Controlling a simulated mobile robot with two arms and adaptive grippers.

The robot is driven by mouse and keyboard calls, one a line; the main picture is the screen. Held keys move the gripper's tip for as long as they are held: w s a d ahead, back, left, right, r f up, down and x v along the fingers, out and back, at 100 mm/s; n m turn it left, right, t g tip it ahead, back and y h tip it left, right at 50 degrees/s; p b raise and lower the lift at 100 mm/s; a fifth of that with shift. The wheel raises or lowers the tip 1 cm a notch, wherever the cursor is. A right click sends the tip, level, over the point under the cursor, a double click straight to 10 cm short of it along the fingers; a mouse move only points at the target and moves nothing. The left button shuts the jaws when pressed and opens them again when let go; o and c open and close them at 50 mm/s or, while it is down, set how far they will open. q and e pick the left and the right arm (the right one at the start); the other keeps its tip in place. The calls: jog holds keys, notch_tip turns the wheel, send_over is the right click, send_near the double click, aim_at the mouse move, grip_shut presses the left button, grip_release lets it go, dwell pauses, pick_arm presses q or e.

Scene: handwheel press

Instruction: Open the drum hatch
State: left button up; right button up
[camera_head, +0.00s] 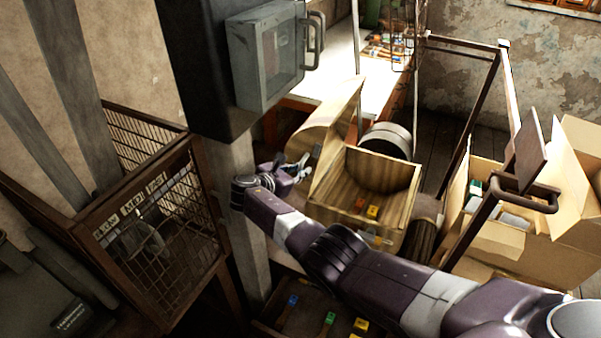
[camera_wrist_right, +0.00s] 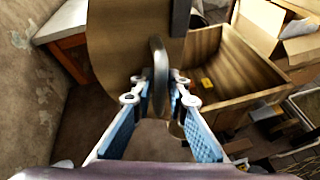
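The wooden drum (camera_head: 357,215) stands in the middle of the head view, its inside exposed from above. Its curved hatch (camera_head: 328,128) stands raised at the left side of the opening. The hatch also shows in the right wrist view (camera_wrist_right: 112,45), with a grey loop handle (camera_wrist_right: 159,72) on its face. My right gripper (camera_head: 297,170) is beside the outer face of the hatch. In the wrist view its fingers (camera_wrist_right: 158,92) are apart on either side of the handle, with narrow gaps visible. My left gripper is not in view.
A wire cage (camera_head: 150,230) and a grey post stand left of my right gripper. A grey cabinet (camera_head: 265,55) hangs above. A cardboard box (camera_head: 520,240) and a metal rail frame are at right. A tray with coloured tagged items lies below the drum.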

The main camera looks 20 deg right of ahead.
aim_at(321, 134)
jog(key=shift+o, duration=1.1)
jog(key=shift+s+f, duration=0.1)
jog(key=shift+f, duration=0.1)
jog(key=shift+s, duration=0.1)
jog(key=shift+r, duration=5.05)
jog(key=shift+f, duration=0.1)
